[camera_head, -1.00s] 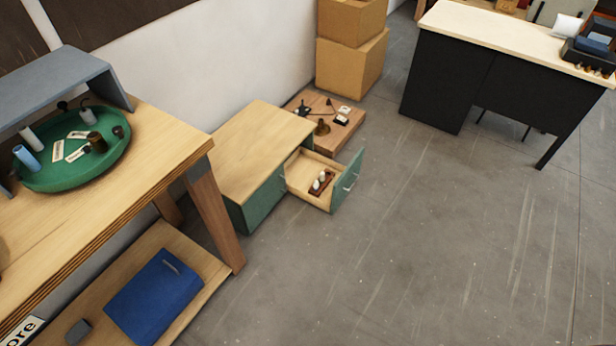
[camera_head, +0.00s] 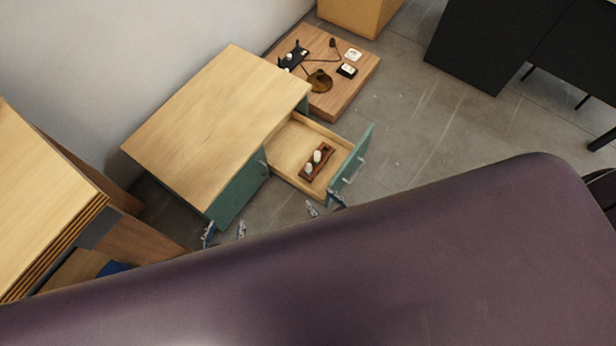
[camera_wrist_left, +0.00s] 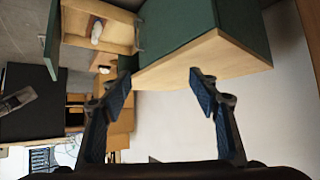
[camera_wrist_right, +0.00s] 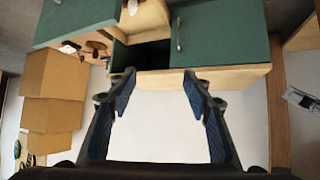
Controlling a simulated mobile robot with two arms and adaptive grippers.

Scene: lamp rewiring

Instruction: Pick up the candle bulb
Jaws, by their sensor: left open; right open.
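Two white bulbs stand in a small brown holder (camera_head: 319,172) inside the open drawer (camera_head: 291,153) of the green cabinet (camera_head: 212,115). I cannot tell for sure which is the candle bulb; one bulb (camera_head: 317,156) stands further back, the other bulb (camera_head: 309,169) nearer. A bulb also shows in the left wrist view (camera_wrist_left: 97,32). My left gripper (camera_head: 225,231) is open and empty, in front of the cabinet, left of the drawer. My right gripper (camera_head: 325,204) is open and empty near the drawer's front panel. My arms are mostly hidden in the head view.
A low wooden platform (camera_head: 351,85) behind the cabinet carries a dark lamp base and small parts. A wooden workbench (camera_head: 40,190) stands at the left. A cardboard box (camera_head: 352,14) and a black desk (camera_head: 490,45) are at the back. Floor right of the drawer is clear.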

